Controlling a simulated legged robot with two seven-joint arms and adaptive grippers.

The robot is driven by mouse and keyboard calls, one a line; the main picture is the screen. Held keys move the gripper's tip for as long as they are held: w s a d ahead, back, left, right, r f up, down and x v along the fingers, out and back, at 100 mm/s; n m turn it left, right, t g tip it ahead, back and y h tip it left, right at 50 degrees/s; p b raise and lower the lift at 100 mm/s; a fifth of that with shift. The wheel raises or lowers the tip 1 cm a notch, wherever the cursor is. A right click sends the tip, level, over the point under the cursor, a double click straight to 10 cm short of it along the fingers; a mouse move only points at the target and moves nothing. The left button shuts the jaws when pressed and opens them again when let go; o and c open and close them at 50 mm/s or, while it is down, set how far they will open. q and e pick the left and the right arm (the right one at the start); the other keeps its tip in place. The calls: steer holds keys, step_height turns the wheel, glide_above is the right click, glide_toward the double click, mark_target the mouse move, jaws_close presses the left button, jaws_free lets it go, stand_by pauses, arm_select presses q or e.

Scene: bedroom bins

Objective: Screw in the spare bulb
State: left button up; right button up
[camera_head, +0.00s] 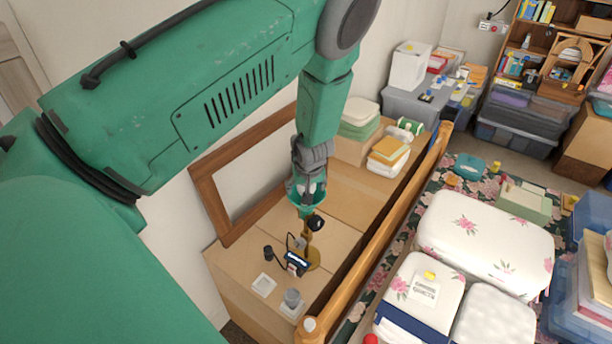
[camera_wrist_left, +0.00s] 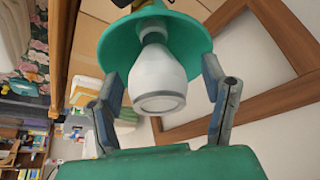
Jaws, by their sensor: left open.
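A desk lamp with a green shade (camera_head: 299,200) and a round brass base (camera_head: 313,259) stands on the cardboard boxes. In the wrist view, the open side of the shade (camera_wrist_left: 193,33) faces me. A white bulb (camera_wrist_left: 158,75) sits at its middle, its neck pointing into the shade; its thread is hidden. My left gripper (camera_head: 311,176) is at the shade. Its fingers (camera_wrist_left: 162,82) are spread on both sides of the bulb, with visible gaps. Two small white square holders (camera_head: 263,285) lie in front of the lamp; one carries a greyish object (camera_head: 292,296). My right gripper is out of view.
A small dark display (camera_head: 297,263) and a black object (camera_head: 268,253) stand close to the lamp. A wooden frame (camera_head: 212,205) leans on the wall behind. A wooden rail (camera_head: 375,245) separates the boxes from the floral bedding (camera_head: 485,240). Stacked containers (camera_head: 361,115) stand farther back.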

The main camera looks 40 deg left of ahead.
arm_select(q)
steer(key=shift+d, duration=0.1)
steer(key=shift+d+r+n, duration=0.15)
steer(key=shift+n, duration=0.45)
steer(key=shift+a+f+n+g, duration=0.2)
steer(key=shift+a+n+g, duration=0.1)
steer(key=shift+w+n+y, duration=0.1)
steer(key=shift+n+y, duration=0.2)
steer(key=shift+n, duration=0.4)
steer(key=shift+d+n+g, duration=0.2)
steer(key=shift+n+g, duration=0.3)
steer(key=shift+n, duration=0.3)
steer(key=shift+d+r+n+b, duration=0.15)
steer(key=shift+n+b, duration=0.15)
steer(key=shift+n, duration=0.1)
